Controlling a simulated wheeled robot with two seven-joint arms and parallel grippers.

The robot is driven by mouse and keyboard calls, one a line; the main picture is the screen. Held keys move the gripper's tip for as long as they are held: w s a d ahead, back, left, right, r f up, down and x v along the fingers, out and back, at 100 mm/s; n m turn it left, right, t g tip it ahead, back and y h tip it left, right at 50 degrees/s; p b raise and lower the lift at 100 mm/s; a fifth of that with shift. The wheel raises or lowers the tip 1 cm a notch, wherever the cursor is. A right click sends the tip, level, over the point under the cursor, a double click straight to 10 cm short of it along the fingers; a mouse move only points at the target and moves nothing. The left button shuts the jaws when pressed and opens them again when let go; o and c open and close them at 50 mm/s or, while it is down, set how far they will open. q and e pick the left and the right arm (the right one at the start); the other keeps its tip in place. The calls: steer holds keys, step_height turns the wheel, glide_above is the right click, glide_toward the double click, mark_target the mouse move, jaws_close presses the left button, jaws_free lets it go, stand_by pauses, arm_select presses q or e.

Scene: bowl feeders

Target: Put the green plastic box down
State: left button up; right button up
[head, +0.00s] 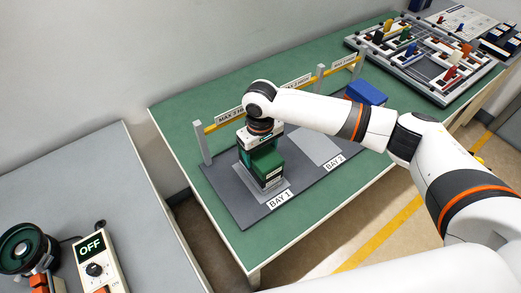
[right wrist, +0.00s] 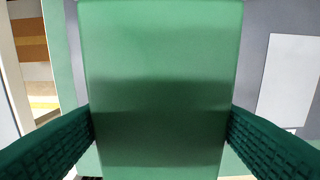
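The green plastic box (head: 267,164) is at the BAY 1 place on the dark grey mat, over a lighter grey pad (head: 262,196). In the head view I cannot tell whether its underside touches the pad or is slightly above it. My right gripper (head: 258,143) comes down over the box from above. In the right wrist view the green box (right wrist: 160,80) fills the middle, and both dark ridged fingers of my right gripper (right wrist: 160,122) press against its sides. The gripper hides part of the box's top. My left gripper is in neither view.
A low yellow rail with MAX 2 HIGH signs (head: 230,115) and grey posts stands behind the bays. The BAY 2 pad (head: 316,148) is bare. A blue box (head: 366,92) sits further right. A control box reading OFF (head: 94,262) is on the left table.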

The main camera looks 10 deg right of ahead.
mark_target(261, 151)
steer(key=shift+o, duration=1.4)
steer(key=shift+r, duration=0.1)
step_height(261, 151, up, 12)
steer(key=b, duration=0.1)
